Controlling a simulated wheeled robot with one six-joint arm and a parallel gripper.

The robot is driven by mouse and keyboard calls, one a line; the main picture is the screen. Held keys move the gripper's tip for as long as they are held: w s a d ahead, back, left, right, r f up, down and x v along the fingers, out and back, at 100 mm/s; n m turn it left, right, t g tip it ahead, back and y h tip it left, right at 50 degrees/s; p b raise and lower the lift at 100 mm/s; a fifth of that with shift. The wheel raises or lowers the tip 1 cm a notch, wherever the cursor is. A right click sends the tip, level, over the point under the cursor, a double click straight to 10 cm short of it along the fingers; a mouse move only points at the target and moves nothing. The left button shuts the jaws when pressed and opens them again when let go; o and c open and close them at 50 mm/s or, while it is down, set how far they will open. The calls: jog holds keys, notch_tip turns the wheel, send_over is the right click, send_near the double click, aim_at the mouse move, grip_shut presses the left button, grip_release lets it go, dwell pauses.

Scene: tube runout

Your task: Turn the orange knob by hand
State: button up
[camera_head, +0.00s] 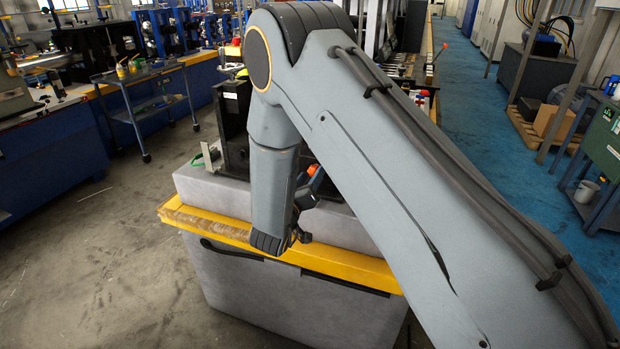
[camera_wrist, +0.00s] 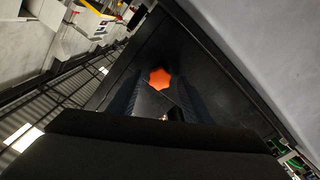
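The orange knob (camera_wrist: 160,78) shows in the middle of the wrist view, against a dark panel. It has a lobed edge. In the camera_head view a small part of the orange knob (camera_head: 312,169) shows just right of my forearm. My gripper (camera_wrist: 159,86) points at the knob, with one dark finger on each side of it in the picture. The fingers stand apart, and I see no clear contact. I cannot tell whether the knob lies between the tips or just beyond them. In the camera_head view my gripper (camera_head: 312,186) is partly hidden by my wrist.
The dark machine stands on a grey base (camera_head: 205,184) with a yellow front edge (camera_head: 345,267). My arm covers much of it. A blue trolley (camera_head: 140,85) and a long workbench (camera_head: 60,135) stand to the left. Floor (camera_head: 90,250) is clear at the front left.

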jog(key=p+v, duration=0.2)
jog(key=v, duration=0.4)
dwell(0.6)
jog(key=shift+s, duration=0.1)
jog(key=b+v, duration=0.2)
jog(key=v, duration=0.5)
jog(key=w+d+m+g+y, duration=0.1)
jog(key=w+d+g+y, duration=0.2)
jog(key=d+g+y, duration=0.4)
jog(key=s+d+r+g, duration=0.2)
jog(key=s+d+g, duration=0.2)
jog(key=s+d, duration=0.4)
jog(key=s+d+r+m+g, duration=0.1)
jog(key=s+d+g, duration=0.3)
jog(key=s+d, duration=0.5)
jog(key=s+r, duration=0.1)
jog(key=s, duration=0.5)
jog(key=shift+d+g+h, duration=0.3)
jog(key=shift+g+h, duration=0.1)
